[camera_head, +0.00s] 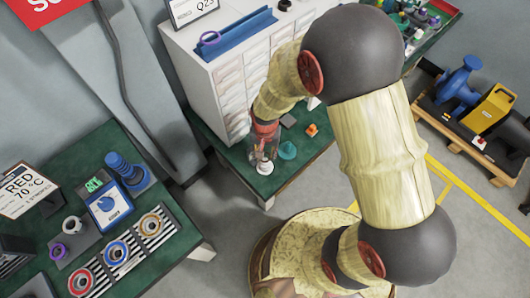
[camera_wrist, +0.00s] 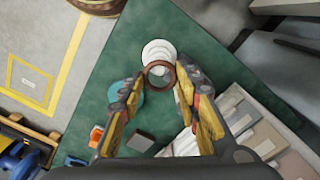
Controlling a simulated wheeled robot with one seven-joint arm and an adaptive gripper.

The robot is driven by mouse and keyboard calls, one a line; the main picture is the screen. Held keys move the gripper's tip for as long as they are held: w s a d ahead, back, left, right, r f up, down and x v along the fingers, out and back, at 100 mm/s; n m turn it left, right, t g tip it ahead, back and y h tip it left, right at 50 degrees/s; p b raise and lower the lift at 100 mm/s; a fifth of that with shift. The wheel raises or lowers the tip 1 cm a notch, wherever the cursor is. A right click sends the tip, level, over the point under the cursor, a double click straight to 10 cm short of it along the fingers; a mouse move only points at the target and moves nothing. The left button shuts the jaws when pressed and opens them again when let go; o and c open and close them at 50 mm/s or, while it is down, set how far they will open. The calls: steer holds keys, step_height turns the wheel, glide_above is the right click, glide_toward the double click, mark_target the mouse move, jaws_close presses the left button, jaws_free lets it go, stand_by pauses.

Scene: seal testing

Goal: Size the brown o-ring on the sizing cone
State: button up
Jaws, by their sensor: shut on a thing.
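The brown o-ring (camera_wrist: 172,84) is pinched between the fingertips of my gripper (camera_wrist: 160,78) in the wrist view. A white stepped cone (camera_wrist: 158,47) stands on the green table top just beyond the ring. The ring overlaps the cone's near side in this view, and pale surface shows through it. I cannot tell whether the ring is around the cone's tip or above it. In the head view my gripper (camera_head: 262,142) points down over the white cone (camera_head: 264,168); the o-ring is too small to make out there.
A teal cone (camera_head: 287,151), an orange piece (camera_head: 312,130) and a dark block (camera_head: 288,120) are close by. A white drawer cabinet (camera_head: 215,75) stands behind. The left table holds a blue stepped piece (camera_head: 122,166), a gauge (camera_head: 106,204) and ringed displays (camera_head: 116,253).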

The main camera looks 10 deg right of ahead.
mark_target(265, 159)
steer(key=shift+f+b, duration=1.35)
steer(key=shift+f, duration=1.1)
steer(key=o, duration=0.8)
steer(key=shift+r, duration=0.1)
step_height(265, 159, up, 9)
steer(key=p, duration=0.7)
